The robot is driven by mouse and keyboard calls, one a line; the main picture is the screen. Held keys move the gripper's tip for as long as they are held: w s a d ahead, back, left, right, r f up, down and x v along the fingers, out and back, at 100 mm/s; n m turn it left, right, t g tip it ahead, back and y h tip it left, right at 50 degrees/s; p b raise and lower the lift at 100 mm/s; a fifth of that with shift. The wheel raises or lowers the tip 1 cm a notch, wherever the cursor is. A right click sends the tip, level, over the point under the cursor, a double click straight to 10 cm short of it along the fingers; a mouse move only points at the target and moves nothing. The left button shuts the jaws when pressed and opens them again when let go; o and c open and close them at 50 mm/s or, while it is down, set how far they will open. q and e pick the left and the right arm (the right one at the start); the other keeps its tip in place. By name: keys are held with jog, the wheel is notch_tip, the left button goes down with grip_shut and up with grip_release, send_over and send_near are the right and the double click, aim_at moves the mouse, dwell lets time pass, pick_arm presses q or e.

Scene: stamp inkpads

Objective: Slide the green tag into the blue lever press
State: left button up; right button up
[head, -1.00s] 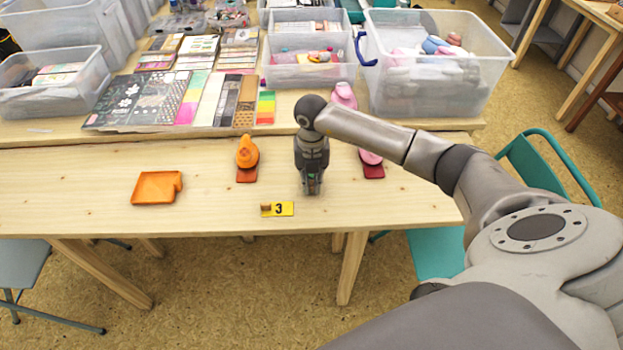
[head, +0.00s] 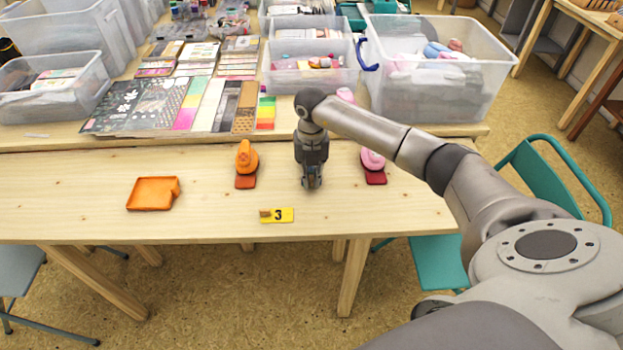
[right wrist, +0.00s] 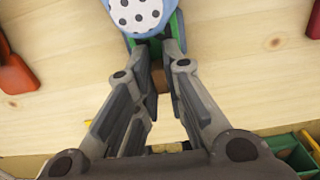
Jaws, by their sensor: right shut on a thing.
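In the right wrist view the blue lever press (right wrist: 137,12) shows at the top, with a round white pad dotted in black. The green tag (right wrist: 174,26) shows at its near side and beside my right fingers. My right gripper (right wrist: 157,44) is shut on the green tag, its fingertips close to the press. The tag seems to reach the press, but the fingers hide how far in it sits. In the head view my right gripper (head: 311,184) is low over the table and hides the press and tag. My left gripper is not in view.
An orange press (head: 246,160) stands left of my gripper and a pink press (head: 372,160) right. An orange tray (head: 153,194) lies farther left. A yellow card marked 3 (head: 284,215) lies near the table's front edge. Clear bins (head: 436,95) stand behind.

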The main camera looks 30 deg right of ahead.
jog(key=o, duration=0.8)
jog(key=shift+c, duration=0.2)
jog(key=shift+r+p, duration=2.8)
jog(key=shift+r, duration=0.7)
